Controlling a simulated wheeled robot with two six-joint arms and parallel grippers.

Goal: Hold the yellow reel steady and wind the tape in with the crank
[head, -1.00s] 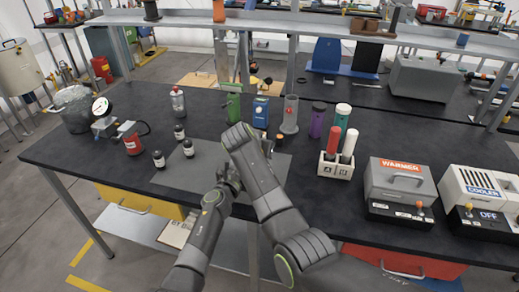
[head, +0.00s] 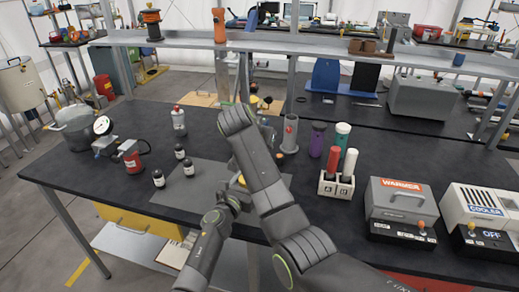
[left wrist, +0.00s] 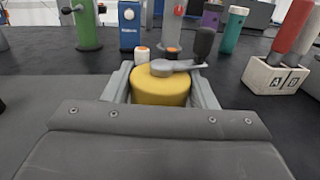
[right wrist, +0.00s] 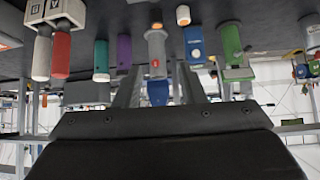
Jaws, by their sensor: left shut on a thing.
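The yellow reel (left wrist: 160,92) stands between the two fingers of my left gripper (left wrist: 160,78), which is shut on its sides. A grey crank arm (left wrist: 170,66) lies across the reel's top, with a dark upright knob (left wrist: 204,43) at its right end. In the head view only a bit of the yellow reel (head: 241,180) shows beside my right arm, which hides most of that spot. In the right wrist view my right gripper (right wrist: 160,78) has its fingers apart with nothing between them. That view is upside down and shows neither reel nor crank.
Dark bottles (head: 159,179) stand left on the grey mat. Behind the reel are a green device (left wrist: 88,25), a blue box (left wrist: 129,22) and a grey cylinder (head: 289,133). A white rack with tubes (head: 336,186) and the warmer (head: 401,203) stand right.

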